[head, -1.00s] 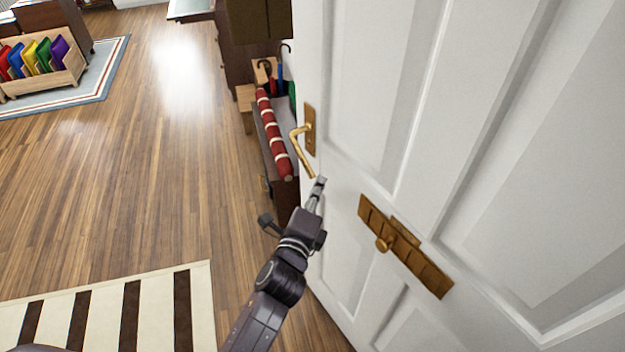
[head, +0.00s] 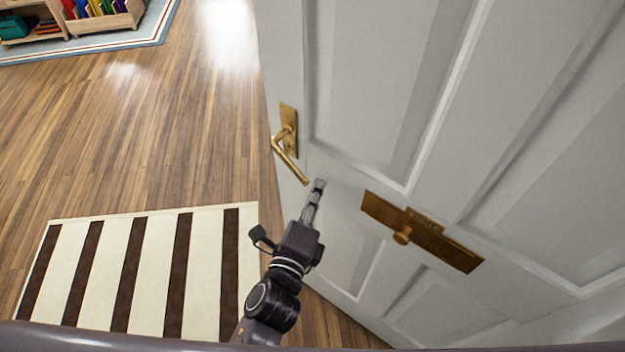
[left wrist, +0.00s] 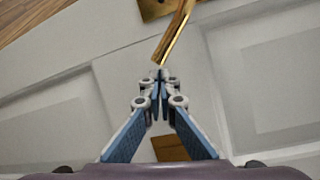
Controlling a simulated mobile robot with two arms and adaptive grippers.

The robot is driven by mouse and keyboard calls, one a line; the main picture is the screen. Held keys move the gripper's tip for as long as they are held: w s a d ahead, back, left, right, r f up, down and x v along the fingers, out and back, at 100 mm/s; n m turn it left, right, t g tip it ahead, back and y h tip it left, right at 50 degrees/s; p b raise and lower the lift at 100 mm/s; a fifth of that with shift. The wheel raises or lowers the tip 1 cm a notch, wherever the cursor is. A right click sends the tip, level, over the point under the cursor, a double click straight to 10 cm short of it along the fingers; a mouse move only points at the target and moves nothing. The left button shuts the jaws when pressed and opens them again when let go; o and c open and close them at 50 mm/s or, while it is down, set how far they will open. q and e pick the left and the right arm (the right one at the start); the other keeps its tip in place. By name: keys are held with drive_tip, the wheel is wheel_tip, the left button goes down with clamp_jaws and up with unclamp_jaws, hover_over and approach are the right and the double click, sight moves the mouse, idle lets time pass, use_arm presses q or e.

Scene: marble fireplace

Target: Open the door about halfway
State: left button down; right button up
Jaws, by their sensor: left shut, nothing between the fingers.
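The white panelled door (head: 390,90) fills the right side of the head view and stands at an angle to the floor boards. Its brass lever handle (head: 288,158) slants downward near the door's free edge; it also shows at the top of the left wrist view (left wrist: 174,36). My right gripper is not in view.
A striped cream and brown rug (head: 150,268) lies on the wooden floor left of my arm. A shelf unit with colourful items (head: 100,18) stands on a blue-edged rug at the far top left. The floor between is clear.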

use_arm(q)
drive_tip(key=shift+v, duration=1)
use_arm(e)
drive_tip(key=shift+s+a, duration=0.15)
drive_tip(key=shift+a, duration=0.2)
use_arm(q)
drive_tip(key=shift+w+f, duration=0.15)
drive_tip(key=shift+a, duration=0.1)
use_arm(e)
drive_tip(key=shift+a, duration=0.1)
use_arm(q)
drive_tip(key=v, duration=1.2)
